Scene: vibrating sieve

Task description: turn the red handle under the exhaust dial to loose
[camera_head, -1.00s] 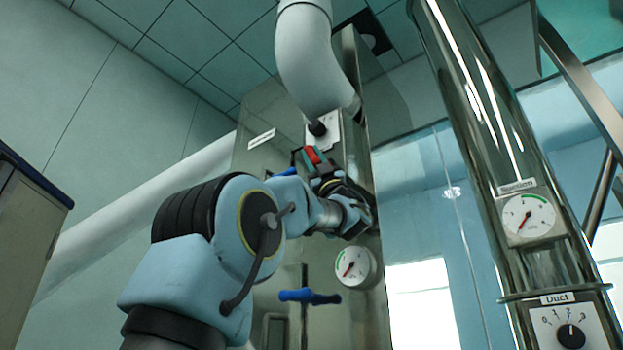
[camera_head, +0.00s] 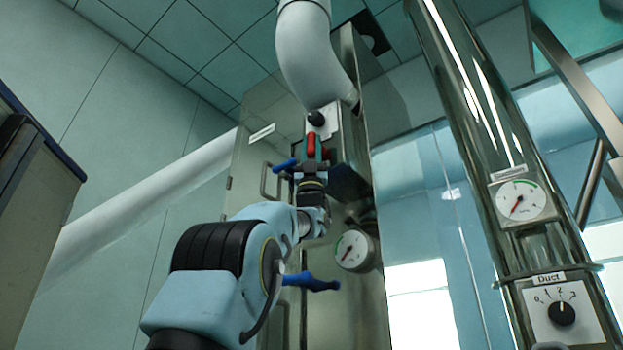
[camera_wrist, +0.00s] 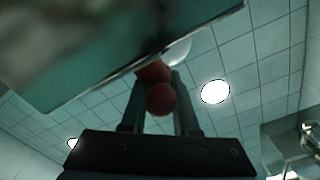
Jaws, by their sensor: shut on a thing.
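The red handle (camera_head: 311,145) is on the steel cabinet front, just below a white plate with a black dial knob (camera_head: 316,118). My gripper (camera_head: 311,152) is shut on the red handle, with one finger on each side of it. In the wrist view the red handle (camera_wrist: 160,99) shows as rounded red ends between the two fingers of my gripper (camera_wrist: 158,82). The dial's markings are too small to read, and my gripper and wrist hide part of the handle's mount.
Blue handles (camera_head: 286,164) (camera_head: 311,282) stick out of the cabinet near my arm. A round gauge (camera_head: 354,250) is below and right of my gripper. A steel column at the right carries the suction gauge (camera_head: 521,202) and the Duct dial (camera_head: 561,313).

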